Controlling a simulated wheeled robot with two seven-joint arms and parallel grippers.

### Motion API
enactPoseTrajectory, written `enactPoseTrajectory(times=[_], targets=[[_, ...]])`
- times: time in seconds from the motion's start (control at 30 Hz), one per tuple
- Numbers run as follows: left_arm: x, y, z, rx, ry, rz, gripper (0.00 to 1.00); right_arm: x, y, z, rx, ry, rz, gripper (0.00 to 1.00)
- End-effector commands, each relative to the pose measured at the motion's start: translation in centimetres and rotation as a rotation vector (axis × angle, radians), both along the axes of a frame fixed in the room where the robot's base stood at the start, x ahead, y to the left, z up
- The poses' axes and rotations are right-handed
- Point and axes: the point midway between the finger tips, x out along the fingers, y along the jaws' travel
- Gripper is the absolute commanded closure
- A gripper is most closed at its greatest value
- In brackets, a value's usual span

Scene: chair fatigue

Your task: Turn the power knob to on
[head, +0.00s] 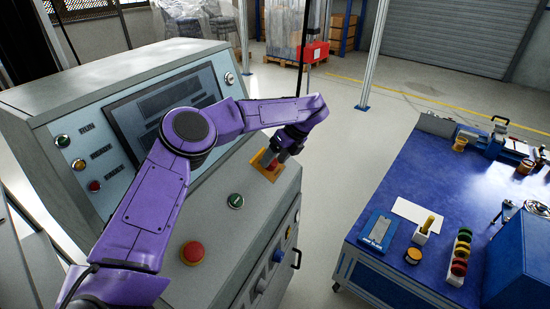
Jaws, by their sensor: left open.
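The grey control console (100,75) stands at the left with a screen (165,105) on its sloped face. A red knob on a yellow-orange plate (262,163), which looks like the power knob, sits at the right of the console's lower panel. My purple left arm reaches across the console. My left gripper (277,156) is open and points down at this knob, covering part of it. I cannot tell whether the fingers touch the knob or which way it is set. My right gripper is not in view.
A round key-like switch (229,79) is at the screen's upper right. A blue workbench (390,185) with tools stands at the right, with clear floor between.

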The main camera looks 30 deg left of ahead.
Motion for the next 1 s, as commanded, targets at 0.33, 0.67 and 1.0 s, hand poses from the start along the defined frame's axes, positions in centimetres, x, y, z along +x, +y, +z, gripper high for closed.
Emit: enactPoseTrajectory(times=[0.33,0.67,1.0], targets=[[-0.1,0.1,-0.2,0.0,0.0,0.0,0.59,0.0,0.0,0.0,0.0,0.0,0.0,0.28],[-0.1,0.1,-0.1,0.0,0.005,-0.007,0.89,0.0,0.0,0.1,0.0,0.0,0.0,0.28],[0.0,0.0,0.1,-0.01,0.091,-0.14,0.88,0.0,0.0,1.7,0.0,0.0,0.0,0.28]])
